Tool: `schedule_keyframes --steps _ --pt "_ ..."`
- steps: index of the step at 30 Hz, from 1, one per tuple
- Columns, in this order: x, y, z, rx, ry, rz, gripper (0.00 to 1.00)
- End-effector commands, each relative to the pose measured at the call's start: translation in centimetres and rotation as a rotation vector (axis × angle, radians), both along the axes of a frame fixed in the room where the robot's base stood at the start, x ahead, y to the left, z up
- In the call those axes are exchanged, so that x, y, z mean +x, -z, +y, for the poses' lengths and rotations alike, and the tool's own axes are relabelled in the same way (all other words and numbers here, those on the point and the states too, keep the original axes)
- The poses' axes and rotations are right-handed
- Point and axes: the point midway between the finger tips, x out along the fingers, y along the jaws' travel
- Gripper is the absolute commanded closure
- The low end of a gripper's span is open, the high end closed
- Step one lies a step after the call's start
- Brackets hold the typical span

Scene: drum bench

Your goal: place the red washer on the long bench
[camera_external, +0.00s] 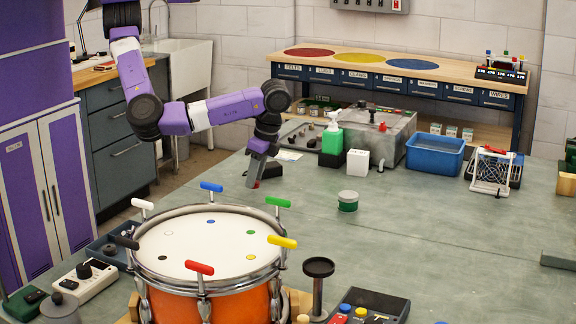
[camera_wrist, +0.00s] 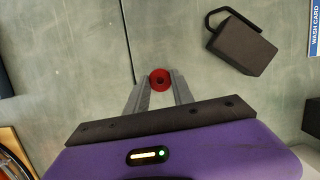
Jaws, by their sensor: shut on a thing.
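My gripper (camera_external: 255,185) hangs pointing down over the grey-green worktop (camera_external: 430,225), behind the drum. In the wrist view my gripper (camera_wrist: 160,82) has its two grey fingers closed on the red washer (camera_wrist: 160,76), a small red ring with a dark centre hole. In the external view the washer is mostly hidden at the fingertips, with only a trace of red. How far it is above the worktop is hard to tell. A long bench with a wooden top (camera_external: 452,72) stands at the back, with labelled blue drawers and red, yellow and blue discs on top.
A drum (camera_external: 205,250) with coloured handles stands in front. A dark block with a handle (camera_wrist: 243,46) lies close to my gripper. A green bottle (camera_external: 332,138), metal sink unit (camera_external: 378,130) and blue tub (camera_external: 435,153) stand between worktop middle and bench. The worktop's right is mostly clear.

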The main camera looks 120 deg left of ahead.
Motion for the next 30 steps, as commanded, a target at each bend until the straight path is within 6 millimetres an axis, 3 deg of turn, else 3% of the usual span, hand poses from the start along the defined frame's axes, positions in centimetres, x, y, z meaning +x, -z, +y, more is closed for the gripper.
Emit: schedule_keyframes --steps 7,14,21,30 --pt "6.5 -0.2 0.5 -0.008 -0.327 -0.002 1.00" --pt "12.8 -2.0 2.3 -0.008 -0.682 -0.001 1.00" --pt "18.5 -5.0 5.5 -0.006 -1.056 -0.004 1.00" --pt "23.4 -9.6 11.2 -0.005 -1.519 -0.004 1.00"
